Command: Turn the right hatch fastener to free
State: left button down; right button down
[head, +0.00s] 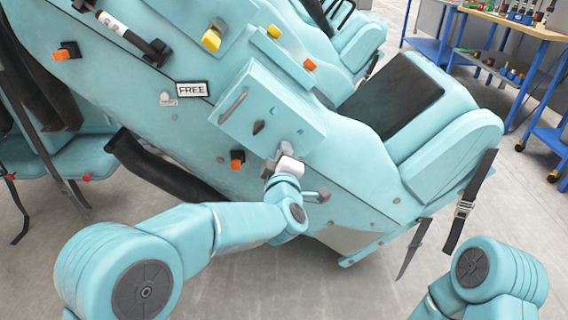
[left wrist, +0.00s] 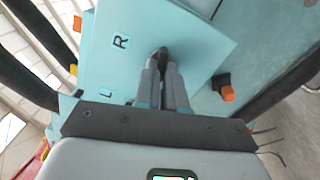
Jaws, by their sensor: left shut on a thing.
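The teal hatch (head: 279,101) is a raised box on the side of the coaster car; its face also shows in the left wrist view (left wrist: 190,28). A dark fastener (head: 258,127) shows on its face, left of my gripper. My left gripper (head: 292,150) is at the hatch's lower right part. My right gripper is out of view.
A FREE label (head: 192,89) sits on the car left of the hatch. An orange knob (head: 237,160) juts out just left of my left gripper. A seat (head: 440,115) and a hanging strap (head: 470,202) are at the right. A workbench (head: 500,35) stands behind, upper right.

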pick_arm(q)
jog(key=shift+d+f+n+b, duration=0.1)
jog(key=shift+f+n+b, duration=0.1)
jog(key=shift+n+b, duration=3.5)
jog(key=shift+f+n+b, duration=0.2)
jog(key=shift+n+b, duration=3.5)
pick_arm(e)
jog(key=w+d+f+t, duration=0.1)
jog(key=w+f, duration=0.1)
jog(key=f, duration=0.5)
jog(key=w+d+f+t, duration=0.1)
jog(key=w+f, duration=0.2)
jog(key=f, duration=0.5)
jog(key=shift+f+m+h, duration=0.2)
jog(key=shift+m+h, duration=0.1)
pick_arm(q)
jog(key=c, duration=1.2)
grip_release()
jog(key=shift+s, duration=0.1)
